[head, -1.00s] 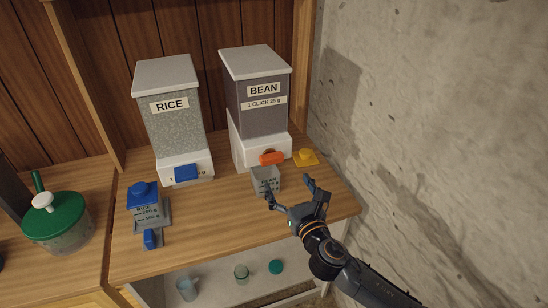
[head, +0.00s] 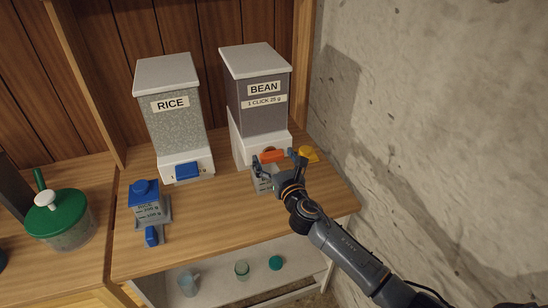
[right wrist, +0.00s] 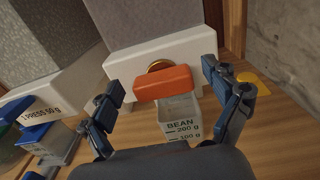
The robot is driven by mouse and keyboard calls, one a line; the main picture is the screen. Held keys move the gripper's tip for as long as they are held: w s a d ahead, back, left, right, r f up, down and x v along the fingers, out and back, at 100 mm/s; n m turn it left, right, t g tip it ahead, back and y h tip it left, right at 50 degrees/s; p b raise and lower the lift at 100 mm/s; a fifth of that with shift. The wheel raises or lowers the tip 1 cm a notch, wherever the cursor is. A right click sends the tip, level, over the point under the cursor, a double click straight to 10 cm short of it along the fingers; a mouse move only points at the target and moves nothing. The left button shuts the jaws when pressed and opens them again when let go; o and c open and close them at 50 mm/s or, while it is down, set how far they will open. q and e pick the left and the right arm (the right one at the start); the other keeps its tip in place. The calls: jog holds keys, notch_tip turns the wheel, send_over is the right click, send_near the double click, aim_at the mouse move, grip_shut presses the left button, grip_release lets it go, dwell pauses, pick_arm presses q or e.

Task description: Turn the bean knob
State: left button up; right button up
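The bean dispenser (head: 262,110) stands at the back right of the wooden counter, labelled BEAN, 1 CLICK 25 g. Its orange knob (head: 272,156) is on the white base and lies nearly level; it also shows in the right wrist view (right wrist: 163,83). A grey bean cup (right wrist: 180,117) with level marks sits below the knob. My right gripper (head: 276,158) is open, with its fingers on either side of the knob; in the right wrist view (right wrist: 163,80) gaps show between both fingers and the knob. My left gripper is not in view.
The rice dispenser (head: 172,115) with a blue button stands left. A blue-lidded rice cup (head: 146,203) stands before it. A yellow lid (head: 308,154) lies right of the bean base. The concrete wall (head: 440,130) is close on the right. A green-lidded jar (head: 58,218) is far left.

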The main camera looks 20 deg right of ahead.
jog(key=c, duration=1)
jog(key=shift+c, duration=0.2)
jog(key=shift+m, duration=0.4)
